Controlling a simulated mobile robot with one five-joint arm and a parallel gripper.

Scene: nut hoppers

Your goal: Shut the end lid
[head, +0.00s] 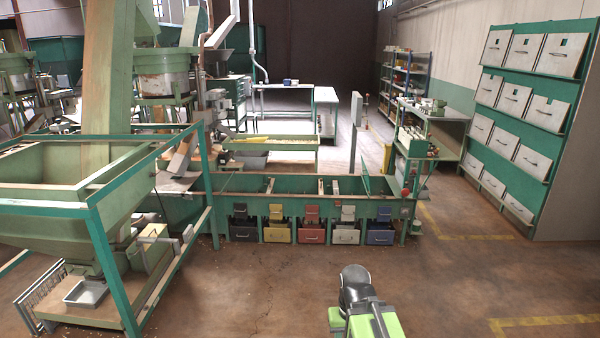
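A long green hopper trough (290,211) stands ahead of me in the middle of the head view. Its top is divided into open compartments by light crossbars. Near its right end a thin green panel (365,176) stands up, tilted, above the rim; it looks like the end lid, raised open. Its hinge is too small to make out. Part of my own arm, black and bright green, shows at the bottom right of centre, well short of the trough. My gripper's fingers do not show.
Several coloured drawers, including a red one (312,231), sit under the trough. A green-framed hopper (60,205) blocks the left. A rack of white bins (530,120) stands at right. The brown floor between me and the trough is clear.

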